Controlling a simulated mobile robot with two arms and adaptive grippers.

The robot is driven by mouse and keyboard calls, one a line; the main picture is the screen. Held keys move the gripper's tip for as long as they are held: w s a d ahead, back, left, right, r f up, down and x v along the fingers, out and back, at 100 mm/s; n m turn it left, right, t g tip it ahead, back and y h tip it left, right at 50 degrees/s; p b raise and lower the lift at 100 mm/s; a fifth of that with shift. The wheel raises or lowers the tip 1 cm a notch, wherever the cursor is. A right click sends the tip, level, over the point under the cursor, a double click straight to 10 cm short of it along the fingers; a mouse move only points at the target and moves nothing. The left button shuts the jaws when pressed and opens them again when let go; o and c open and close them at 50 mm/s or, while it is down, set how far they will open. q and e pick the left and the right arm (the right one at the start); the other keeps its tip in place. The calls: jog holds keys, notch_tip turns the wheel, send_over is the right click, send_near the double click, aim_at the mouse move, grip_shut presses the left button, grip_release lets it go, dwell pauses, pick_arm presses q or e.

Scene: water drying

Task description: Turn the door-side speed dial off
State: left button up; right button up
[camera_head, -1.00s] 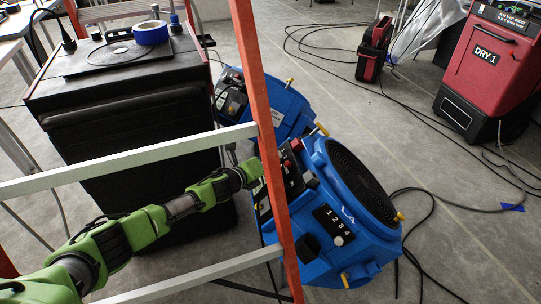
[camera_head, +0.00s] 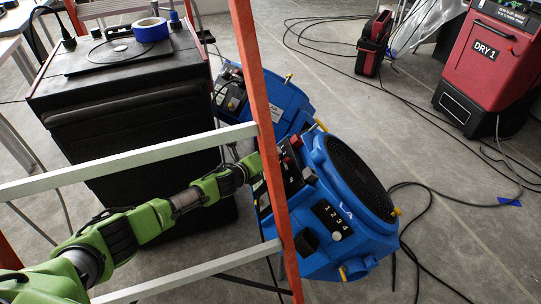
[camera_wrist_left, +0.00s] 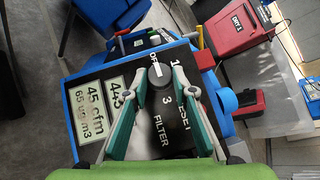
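In the left wrist view, a round black dial (camera_wrist_left: 160,74) with a white mark sits on a black control panel (camera_wrist_left: 182,140). OFF, 1, 3, FILTER and RESET lettering surrounds it. The white mark is on the side near OFF; its exact setting is hard to tell. My left gripper (camera_wrist_left: 160,84) is open, its teal fingers on either side of the dial; contact is unclear. In the head view, my left arm reaches the near blue machine (camera_head: 350,215) through the ladder, and its fingers are hidden behind the orange rail. My right gripper is out of view.
An orange ladder rail (camera_head: 262,110) and pale rungs (camera_head: 130,160) frame my left arm. A black case (camera_head: 130,120) stands behind the arm. Another blue machine (camera_head: 285,105) stands behind the near one. Cables (camera_head: 425,200) cross the floor right of it; red units stand farther off.

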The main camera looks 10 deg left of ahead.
pick_arm(q)
jog(key=o, duration=0.4)
jog(key=v, duration=1.2)
dwell(0.4)
